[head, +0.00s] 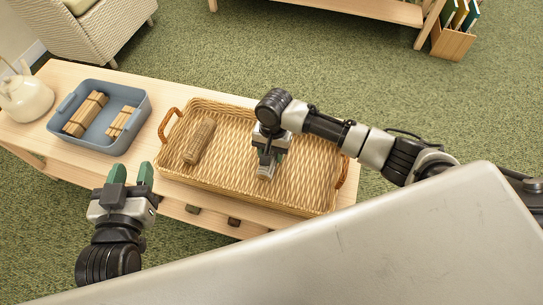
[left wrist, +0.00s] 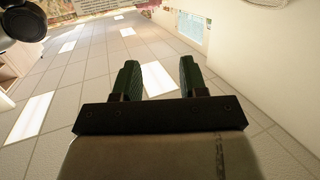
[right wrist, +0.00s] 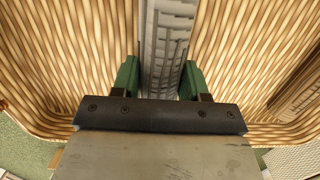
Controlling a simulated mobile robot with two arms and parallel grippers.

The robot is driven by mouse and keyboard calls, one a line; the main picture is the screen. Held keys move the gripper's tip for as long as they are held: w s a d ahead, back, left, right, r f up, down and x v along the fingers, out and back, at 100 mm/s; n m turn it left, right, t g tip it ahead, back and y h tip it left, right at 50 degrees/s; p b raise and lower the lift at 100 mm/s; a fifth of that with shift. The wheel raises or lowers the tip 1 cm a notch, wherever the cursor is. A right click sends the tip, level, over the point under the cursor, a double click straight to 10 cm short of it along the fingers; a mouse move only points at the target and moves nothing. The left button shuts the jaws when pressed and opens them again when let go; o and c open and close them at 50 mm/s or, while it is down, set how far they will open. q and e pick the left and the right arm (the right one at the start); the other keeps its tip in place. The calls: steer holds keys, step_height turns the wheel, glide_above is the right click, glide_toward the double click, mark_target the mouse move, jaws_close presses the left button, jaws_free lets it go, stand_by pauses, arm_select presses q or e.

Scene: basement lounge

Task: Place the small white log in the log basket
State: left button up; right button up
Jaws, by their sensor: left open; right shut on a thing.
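The log basket (head: 235,188) is a long, shallow wicker tray with two loop handles, standing on the low wooden table. My right gripper (head: 267,167) reaches down inside it, right of its middle, shut on the small white log. Most of this log is hidden by the gripper in the head view; in the right wrist view the pale grey-white, bark-marked log (right wrist: 162,40) lies between the fingers, over the woven floor. I cannot tell whether it touches the floor.
A brown log (head: 199,141) lies in the basket's left part. A blue-grey bin (head: 113,148) with bundles of wooden sticks stands left of it, and a cream kettle (head: 26,95) at the table's far left. A wicker armchair (head: 95,38) stands behind.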

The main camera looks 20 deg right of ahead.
steer(key=shift+f+b, duration=0.3)
steer(key=shift+f, duration=0.5)
arm_select(q)
steer(key=r+t, duration=0.1)
steer(key=r, duration=0.1)
steer(key=r+t+h, duration=0.1)
steer(key=shift+w+d+t, duration=0.2)
steer(key=shift+d+t, duration=0.1)
arm_select(e)
steer(key=shift+f, duration=0.1)
arm_select(q)
steer(key=shift+f, duration=0.1)
arm_select(e)
steer(key=shift+f, duration=0.1)
steer(key=o, duration=1)
